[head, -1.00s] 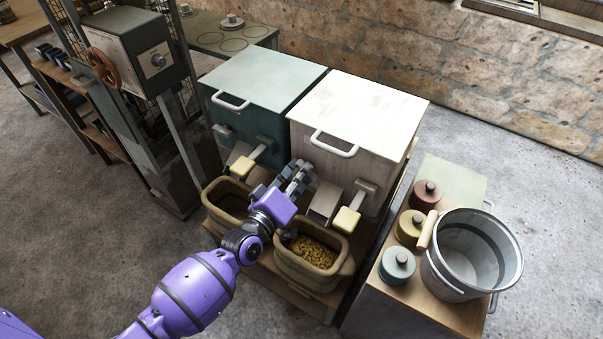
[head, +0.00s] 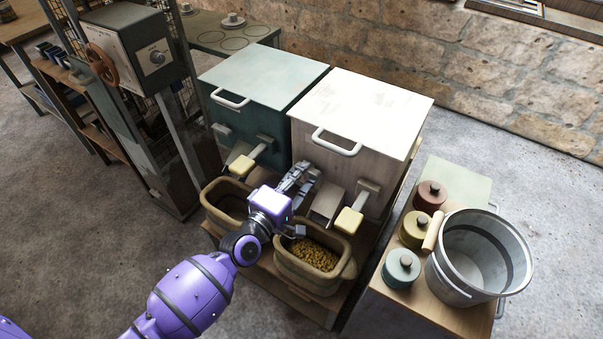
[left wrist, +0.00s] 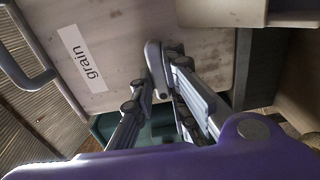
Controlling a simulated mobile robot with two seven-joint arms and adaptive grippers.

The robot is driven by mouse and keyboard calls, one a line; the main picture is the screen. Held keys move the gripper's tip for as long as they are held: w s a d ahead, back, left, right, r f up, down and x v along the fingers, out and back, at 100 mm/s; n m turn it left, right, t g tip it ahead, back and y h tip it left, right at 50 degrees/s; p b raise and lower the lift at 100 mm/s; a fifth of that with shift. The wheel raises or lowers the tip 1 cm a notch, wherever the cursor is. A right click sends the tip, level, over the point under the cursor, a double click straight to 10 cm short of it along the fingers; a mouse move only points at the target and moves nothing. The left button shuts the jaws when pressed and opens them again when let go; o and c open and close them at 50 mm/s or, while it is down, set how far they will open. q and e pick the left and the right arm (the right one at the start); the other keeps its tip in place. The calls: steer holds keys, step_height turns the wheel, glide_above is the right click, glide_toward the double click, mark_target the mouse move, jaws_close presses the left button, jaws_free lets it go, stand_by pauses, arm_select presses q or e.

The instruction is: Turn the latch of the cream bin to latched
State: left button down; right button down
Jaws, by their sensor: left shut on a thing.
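The cream bin (head: 362,105) has a white lid with a handle and stands right of the dark green bin (head: 265,85). Its front, with a label reading "grain" (left wrist: 83,58), fills much of the left wrist view. My left gripper (head: 303,172) is at the lower left of the cream bin's front. In the left wrist view, its fingers (left wrist: 160,82) are shut on the latch (left wrist: 154,66), a small grey bar with a rounded end. The gripper covers the latch in the head view, and I cannot tell whether it is latched. My right gripper is not in view.
Below the bins stand two tan tubs, the right one (head: 345,268) holding yellow grain. A yellow-ended lever (head: 349,220) juts out right of my gripper. A metal bucket (head: 475,262) and several lidded canisters (head: 401,268) stand on the right cabinet.

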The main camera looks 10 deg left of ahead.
arm_select(q)
steer(key=shift+w+r, duration=0.15)
steer(key=shift+r, duration=0.15)
steer(key=c, duration=1.7)
jaws_free()
steer(key=shift+c, duration=0.2)
steer(key=shift+f, duration=0.2)
steer(key=v, duration=1.2)
